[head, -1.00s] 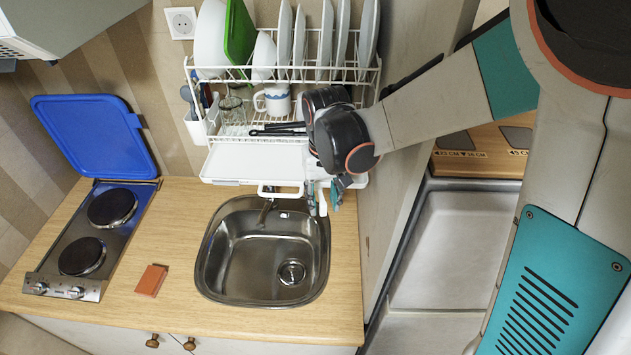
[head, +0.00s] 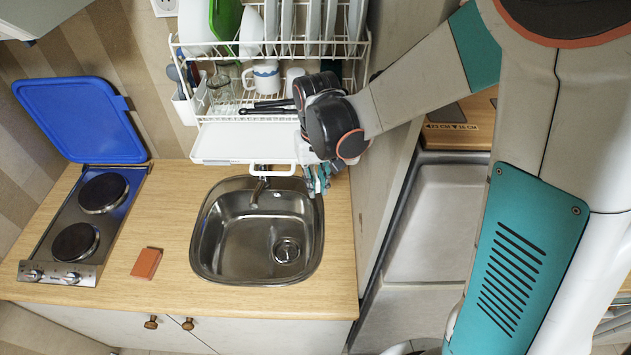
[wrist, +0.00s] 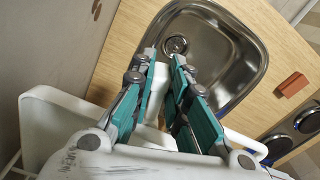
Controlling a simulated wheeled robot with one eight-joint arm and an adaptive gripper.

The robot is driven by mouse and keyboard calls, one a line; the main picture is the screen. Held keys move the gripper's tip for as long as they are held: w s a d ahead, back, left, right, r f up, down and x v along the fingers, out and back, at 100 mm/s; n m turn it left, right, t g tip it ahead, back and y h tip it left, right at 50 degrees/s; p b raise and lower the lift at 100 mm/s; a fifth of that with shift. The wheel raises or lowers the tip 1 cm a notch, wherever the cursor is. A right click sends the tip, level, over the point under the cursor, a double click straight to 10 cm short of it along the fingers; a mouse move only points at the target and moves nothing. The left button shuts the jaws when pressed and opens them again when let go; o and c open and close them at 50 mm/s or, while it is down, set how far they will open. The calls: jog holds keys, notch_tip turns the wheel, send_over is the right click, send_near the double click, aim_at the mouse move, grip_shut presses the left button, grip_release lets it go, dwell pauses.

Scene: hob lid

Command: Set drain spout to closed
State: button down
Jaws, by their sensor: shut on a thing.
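The white drain spout (wrist: 156,90) shows between my fingers in the wrist view, partly hidden by them. It belongs at the right end of the white drip tray (head: 240,143) under the dish rack. My gripper (wrist: 165,58) is shut on the spout, with its teal fingers on either side of it and the tips towards the sink. In the head view my gripper (head: 317,184) is at the tray's right front corner, above the sink's back right edge. The spout's exact angle is hard to tell there, as my wrist and fingers cover it.
The steel sink (head: 245,245) lies below, with its tap (head: 260,188) under a white loop (head: 272,171) at the tray's front. The dish rack (head: 345,75) with plates is above. An orange block (head: 146,263) and the blue-lidded hob (head: 75,235) are left. A wall panel is close at right.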

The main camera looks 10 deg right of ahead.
jog(key=shift+w+d+n+b, duration=0.1)
jog(key=shift+d+n+b, duration=0.55)
jog(key=shift+n, duration=0.65)
jog(key=c, duration=1.6)
grip_release()
jog(key=shift+o, duration=0.2)
jog(key=shift+a, duration=0.1)
